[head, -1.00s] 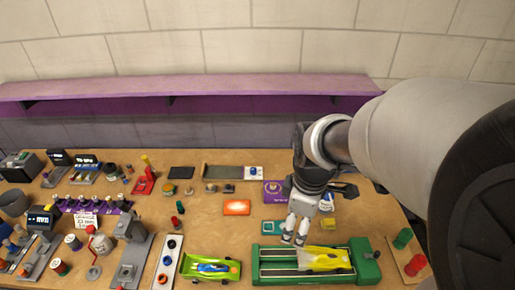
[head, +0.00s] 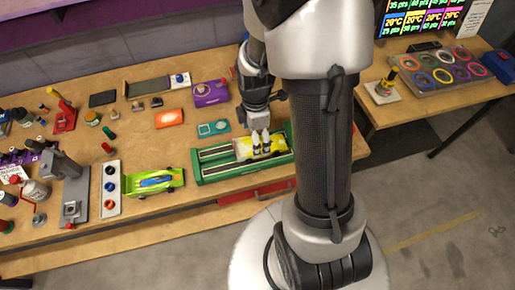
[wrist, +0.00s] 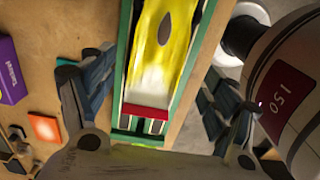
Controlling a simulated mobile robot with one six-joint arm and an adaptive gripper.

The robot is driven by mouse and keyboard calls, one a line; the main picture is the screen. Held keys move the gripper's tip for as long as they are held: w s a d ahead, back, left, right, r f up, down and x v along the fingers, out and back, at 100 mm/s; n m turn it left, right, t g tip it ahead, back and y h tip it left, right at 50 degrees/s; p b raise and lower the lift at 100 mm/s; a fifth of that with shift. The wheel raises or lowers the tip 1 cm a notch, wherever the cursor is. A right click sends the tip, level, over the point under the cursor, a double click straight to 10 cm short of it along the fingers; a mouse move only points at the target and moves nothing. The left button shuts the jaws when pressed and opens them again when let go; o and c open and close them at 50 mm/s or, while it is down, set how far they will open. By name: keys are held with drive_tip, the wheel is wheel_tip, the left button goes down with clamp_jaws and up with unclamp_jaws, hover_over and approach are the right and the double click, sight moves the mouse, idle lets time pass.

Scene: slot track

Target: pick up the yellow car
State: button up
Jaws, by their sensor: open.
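The yellow car (head: 244,149) sits in the green slot track (head: 213,174) near the front edge of the bench. In the wrist view the yellow car (wrist: 163,45) lies lengthwise between my open fingers, with a dark oval on top and a red strip at its near end. My gripper (head: 261,143) is over the car in the head view, its fingertips covering part of it. In the wrist view my gripper (wrist: 155,95) has one finger on each side of the track, apart from the car. I cannot tell the exact height above it.
A green car (head: 170,183) stands left of the track, beside a white strip (head: 110,202) with round buttons. A purple box (head: 210,93) and an orange card (head: 169,118) lie behind. A side table (head: 388,108) stands at the right.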

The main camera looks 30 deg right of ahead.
drive_tip(key=f, duration=0.2)
drive_tip(key=f+b, duration=0.1)
drive_tip(key=f, duration=0.1)
drive_tip(key=f+b, duration=0.1)
drive_tip(key=shift+w+d+f, duration=0.1)
drive_tip(key=shift+d+f, duration=0.25)
drive_tip(key=shift+f, duration=0.05)
drive_tip(key=shift+r, duration=0.1)
drive_tip(key=shift+c, duration=0.5)
drive_tip(key=c, duration=1.3)
drive_tip(key=shift+o, duration=0.2)
drive_tip(key=shift+r, duration=0.1)
